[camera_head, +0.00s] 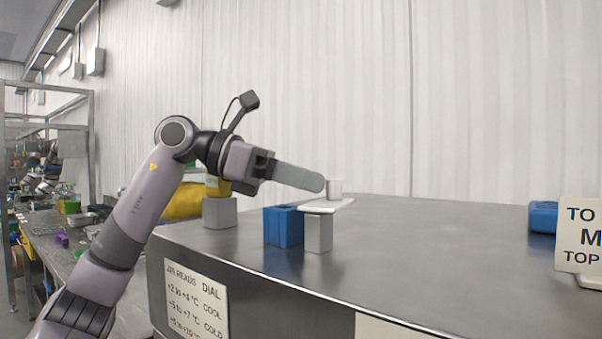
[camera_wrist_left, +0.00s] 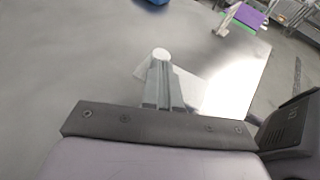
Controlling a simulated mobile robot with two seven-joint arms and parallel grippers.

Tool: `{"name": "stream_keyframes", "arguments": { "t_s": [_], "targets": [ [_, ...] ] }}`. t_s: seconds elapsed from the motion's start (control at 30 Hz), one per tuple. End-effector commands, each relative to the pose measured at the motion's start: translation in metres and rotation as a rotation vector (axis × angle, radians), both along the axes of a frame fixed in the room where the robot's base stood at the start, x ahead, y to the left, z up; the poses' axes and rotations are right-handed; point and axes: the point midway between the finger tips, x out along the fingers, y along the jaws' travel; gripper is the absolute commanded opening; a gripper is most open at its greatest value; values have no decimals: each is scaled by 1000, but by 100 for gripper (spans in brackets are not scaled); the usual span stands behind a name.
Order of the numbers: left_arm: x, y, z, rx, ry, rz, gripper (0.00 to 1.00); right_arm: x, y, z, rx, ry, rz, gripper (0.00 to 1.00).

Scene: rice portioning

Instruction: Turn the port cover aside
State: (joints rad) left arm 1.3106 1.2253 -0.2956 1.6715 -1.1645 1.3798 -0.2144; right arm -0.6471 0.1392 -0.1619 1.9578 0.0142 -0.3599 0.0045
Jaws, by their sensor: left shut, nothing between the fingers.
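The port cover appears to be the flat white plate (camera_head: 328,206) on top of a small grey block (camera_head: 318,234) near the counter's front edge. A short pale cylinder (camera_head: 335,187) stands up at the plate's far end. My left gripper (camera_head: 318,183) comes in from the left with its grey fingers together and empty. Its tips are just above the plate and beside the cylinder; I cannot tell whether they touch. In the left wrist view the closed fingers (camera_wrist_left: 163,85) hide part of the white plate (camera_wrist_left: 192,88). My right gripper is not in view.
A blue block (camera_head: 283,226) stands left of the grey block. Another grey block (camera_head: 220,212) with a yellow thing above it is further left. A sign (camera_head: 580,235) and a blue object (camera_head: 543,217) are at the right. The metal counter (camera_head: 440,245) between is clear.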

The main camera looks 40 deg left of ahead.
Motion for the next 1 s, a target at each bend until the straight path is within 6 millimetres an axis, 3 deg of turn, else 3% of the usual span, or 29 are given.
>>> {"name": "stream_keyframes", "arguments": {
  "t_s": [0.5, 1.0],
  "targets": [
    [15, -11, 1, 2, 1, -42, 0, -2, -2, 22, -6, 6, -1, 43],
    [17, -14, 0, 1, 0, -42, 0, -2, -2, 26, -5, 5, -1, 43]
  ]
}}
